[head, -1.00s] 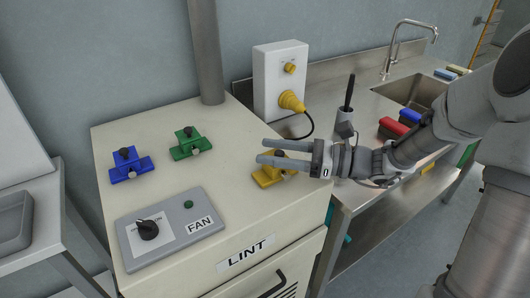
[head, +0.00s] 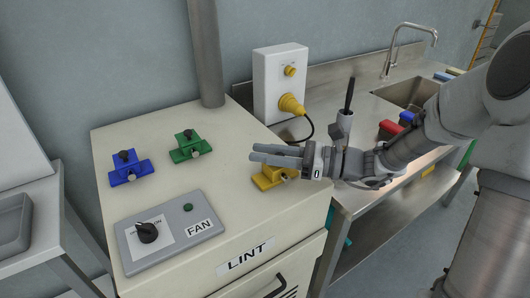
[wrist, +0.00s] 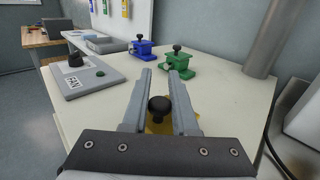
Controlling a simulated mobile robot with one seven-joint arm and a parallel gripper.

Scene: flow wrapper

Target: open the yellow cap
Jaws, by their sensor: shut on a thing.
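The yellow cap (head: 266,181) is a small block on the cream top of the lint cabinet, near its right edge. My gripper (head: 253,154) reaches over it from the right and partly hides it. In the wrist view, a black knob (wrist: 159,107) stands between the two fingers of my gripper (wrist: 161,74), with the yellow cap (wrist: 157,127) below it. The fingers are shut on this knob. Their tips extend past it. The cap sits on the cabinet top; whether it is loosened cannot be seen.
A blue cap (head: 131,167) and a green cap (head: 190,146) stand further left. A grey fan switch box (head: 171,230) is at the front left. A metal pipe (head: 206,50) rises behind. A white socket box (head: 280,84) with a yellow plug (head: 291,104) stands at the back right, beside the sink bench.

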